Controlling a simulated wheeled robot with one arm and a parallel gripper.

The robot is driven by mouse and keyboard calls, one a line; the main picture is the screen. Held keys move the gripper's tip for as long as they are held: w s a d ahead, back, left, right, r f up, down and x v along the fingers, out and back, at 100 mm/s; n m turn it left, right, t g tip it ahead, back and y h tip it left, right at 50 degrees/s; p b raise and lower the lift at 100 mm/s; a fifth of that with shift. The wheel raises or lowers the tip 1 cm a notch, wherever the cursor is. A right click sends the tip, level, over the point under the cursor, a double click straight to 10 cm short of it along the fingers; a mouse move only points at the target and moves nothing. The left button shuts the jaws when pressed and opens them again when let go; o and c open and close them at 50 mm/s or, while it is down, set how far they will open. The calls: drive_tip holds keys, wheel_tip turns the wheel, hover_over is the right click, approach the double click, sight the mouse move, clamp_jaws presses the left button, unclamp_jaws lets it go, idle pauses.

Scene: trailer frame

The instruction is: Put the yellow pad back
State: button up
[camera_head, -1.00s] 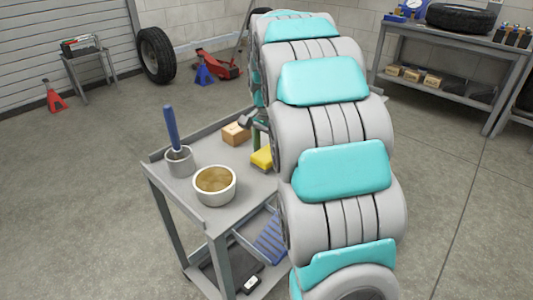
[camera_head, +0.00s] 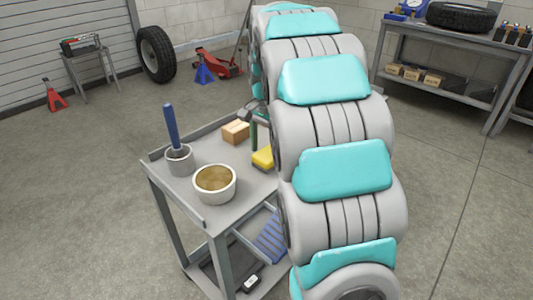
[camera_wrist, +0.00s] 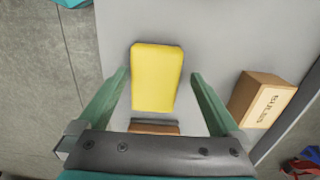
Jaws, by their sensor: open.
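The yellow pad (camera_head: 263,157) lies on the grey cart's top beside my arm, which hides its right part in the head view. In the wrist view the whole yellow top of the pad (camera_wrist: 157,77) shows between the two green fingers. My gripper (camera_wrist: 161,72) is open, with a gap on each side of the pad; I cannot tell how high above it the fingertips are. In the head view my gripper is mostly hidden behind my arm, with a little green showing above the pad.
On the cart top (camera_head: 232,205) stand a cardboard box (camera_head: 236,132), a white bowl (camera_head: 214,183) of brown contents and a grey cup (camera_head: 179,160) with a blue-handled tool. The box (camera_wrist: 262,98) is right of my gripper. A brown item (camera_wrist: 153,127) shows near the gripper's base.

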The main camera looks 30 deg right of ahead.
sight(267, 152)
wheel_tip(267, 152, up, 11)
drive_tip(key=shift+d+f, duration=0.15)
idle(0.4)
drive_tip(key=s+a+f+n, duration=0.4)
drive_tip(key=s+a+f, duration=0.1)
drive_tip(key=s, duration=0.6)
drive_tip(key=s+a+f+n+g, duration=0.1)
drive_tip(key=s+a+f+n, duration=0.4)
drive_tip(key=s, duration=0.6)
drive_tip(key=s+a+f+n, duration=0.4)
drive_tip(key=s+f+n, duration=0.1)
drive_tip(key=s, duration=0.6)
drive_tip(key=shift+a+f+g, duration=0.3)
drive_tip(key=shift+a+f, duration=0.1)
drive_tip(key=shift+f, duration=0.4)
